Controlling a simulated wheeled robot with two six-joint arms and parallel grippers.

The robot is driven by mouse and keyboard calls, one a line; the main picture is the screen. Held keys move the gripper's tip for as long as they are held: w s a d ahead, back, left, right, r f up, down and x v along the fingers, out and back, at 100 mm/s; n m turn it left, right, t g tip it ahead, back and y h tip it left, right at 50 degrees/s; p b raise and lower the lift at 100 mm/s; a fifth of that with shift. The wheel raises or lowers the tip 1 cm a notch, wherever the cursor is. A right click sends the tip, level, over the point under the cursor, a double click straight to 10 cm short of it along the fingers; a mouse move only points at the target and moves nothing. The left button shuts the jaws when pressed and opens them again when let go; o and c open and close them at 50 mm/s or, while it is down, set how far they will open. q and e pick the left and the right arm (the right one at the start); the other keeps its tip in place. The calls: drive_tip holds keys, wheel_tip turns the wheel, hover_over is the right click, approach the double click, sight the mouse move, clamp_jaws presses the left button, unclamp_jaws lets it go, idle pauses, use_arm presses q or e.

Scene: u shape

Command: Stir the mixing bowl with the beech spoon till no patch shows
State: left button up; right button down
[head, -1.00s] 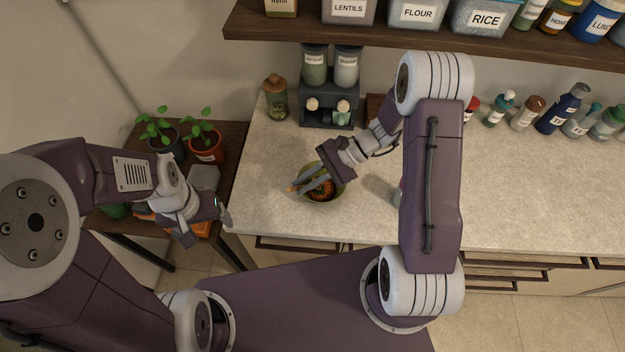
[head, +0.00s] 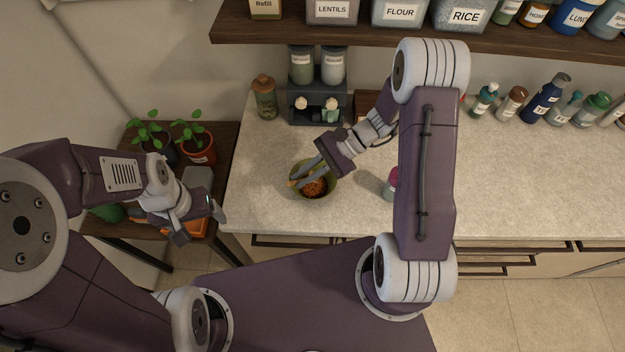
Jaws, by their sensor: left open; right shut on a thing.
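The mixing bowl (head: 332,186) is olive green and stands near the front left of the pale counter. Orange-brown contents (head: 315,188) show in it; whether a patch remains among them is too small to tell. My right gripper (head: 300,179) reaches in over the bowl from the upper right and is shut on the beech spoon (head: 292,182). Only a small light-brown bit of the spoon shows by the fingertips; the rest is hidden. My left gripper (head: 203,228) is open and empty, left of the counter and above the side table.
A pink-topped container (head: 391,184) stands right of the bowl, partly behind my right arm. A jar (head: 264,97) and a dark rack (head: 317,105) stand behind it. Several bottles (head: 545,98) line the back right under the shelf (head: 380,40). Potted plants (head: 197,145) stand on the side table (head: 125,232).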

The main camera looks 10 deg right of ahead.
wheel_tip(320, 180, up, 8)
drive_tip(key=p, duration=0.6)
drive_tip(key=shift+f, duration=0.2)
